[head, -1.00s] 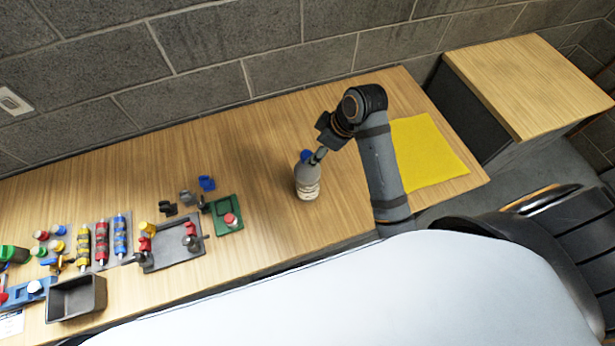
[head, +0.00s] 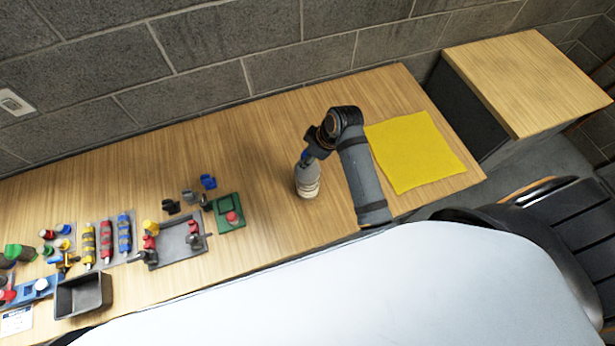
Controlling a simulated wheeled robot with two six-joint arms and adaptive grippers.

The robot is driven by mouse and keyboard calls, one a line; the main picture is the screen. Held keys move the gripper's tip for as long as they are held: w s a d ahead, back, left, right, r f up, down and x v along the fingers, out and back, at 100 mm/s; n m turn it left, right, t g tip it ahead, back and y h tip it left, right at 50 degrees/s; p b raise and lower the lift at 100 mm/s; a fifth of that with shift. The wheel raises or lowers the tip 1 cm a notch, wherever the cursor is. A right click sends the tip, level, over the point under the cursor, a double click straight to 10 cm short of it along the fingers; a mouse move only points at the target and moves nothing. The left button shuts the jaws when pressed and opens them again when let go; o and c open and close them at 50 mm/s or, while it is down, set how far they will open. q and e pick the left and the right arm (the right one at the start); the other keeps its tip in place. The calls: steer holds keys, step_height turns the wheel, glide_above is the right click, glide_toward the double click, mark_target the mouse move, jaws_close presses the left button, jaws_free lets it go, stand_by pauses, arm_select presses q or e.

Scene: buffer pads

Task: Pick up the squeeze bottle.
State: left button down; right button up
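The squeeze bottle (head: 308,184) stands upright on the wooden table in the head view. It has a pale grey body with a printed label and a blue cap, which is now mostly hidden. My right gripper (head: 309,156) is at the bottle's top, over the cap and neck. Its fingers are small and dark here and partly merge with the cap, so I cannot tell whether they are open or closed on it. My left gripper is not in view.
A yellow mat (head: 416,152) lies right of my arm. Left of the bottle are a green block (head: 229,222) with a red knob, blue and dark clips, a grey tray (head: 178,243), colored cylinders and an empty dark bin (head: 83,295). The table between bottle and wall is clear.

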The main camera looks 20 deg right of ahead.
jaws_close()
steer(key=shift+r, duration=0.1)
